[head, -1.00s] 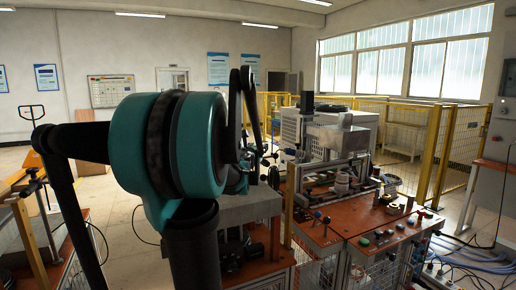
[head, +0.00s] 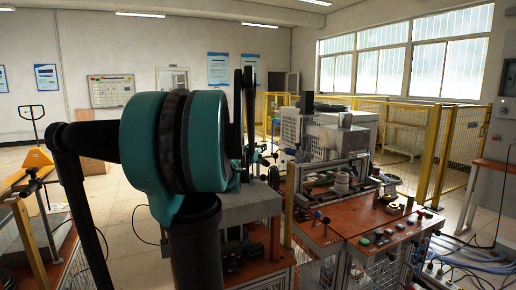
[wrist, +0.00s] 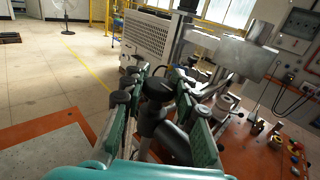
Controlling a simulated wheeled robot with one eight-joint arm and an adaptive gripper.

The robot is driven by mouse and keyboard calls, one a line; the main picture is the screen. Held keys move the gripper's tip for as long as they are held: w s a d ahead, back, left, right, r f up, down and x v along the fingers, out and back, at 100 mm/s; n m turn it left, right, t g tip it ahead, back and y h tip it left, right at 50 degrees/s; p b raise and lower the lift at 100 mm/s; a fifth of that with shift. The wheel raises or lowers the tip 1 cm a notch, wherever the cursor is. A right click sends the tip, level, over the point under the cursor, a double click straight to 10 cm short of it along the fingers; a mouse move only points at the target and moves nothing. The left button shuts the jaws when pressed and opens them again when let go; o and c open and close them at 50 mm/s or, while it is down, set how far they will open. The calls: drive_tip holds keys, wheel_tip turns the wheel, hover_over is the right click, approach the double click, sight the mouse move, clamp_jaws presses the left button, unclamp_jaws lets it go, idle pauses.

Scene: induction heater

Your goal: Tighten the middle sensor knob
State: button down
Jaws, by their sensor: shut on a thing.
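The middle sensor knob (wrist: 156,88), a black rounded knob on a dark stem, shows in the wrist view between the two green-padded fingers of my gripper (wrist: 160,78). My gripper is shut on it. Other black knobs show close beside the fingers, one at the left finger (wrist: 120,97). In the head view my turquoise arm hides most of the gripper and the held knob; only dark upright fingers (head: 243,110) show at the edge of the heater bench. Small dark knobs (head: 273,176) show just right of them.
An orange-topped control table (head: 345,238) with coloured buttons stands at the right, carrying a metal fixture frame (head: 335,178). A grey vented cabinet (wrist: 160,35) stands behind. Yellow fencing (head: 435,155) closes the back right. Open floor (wrist: 55,80) lies at the left.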

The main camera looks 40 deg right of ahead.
drive_tip(key=c, duration=1.2)
unclamp_jaws()
drive_tip(key=v, duration=1.2)
drive_tip(key=shift+s, duration=0.1)
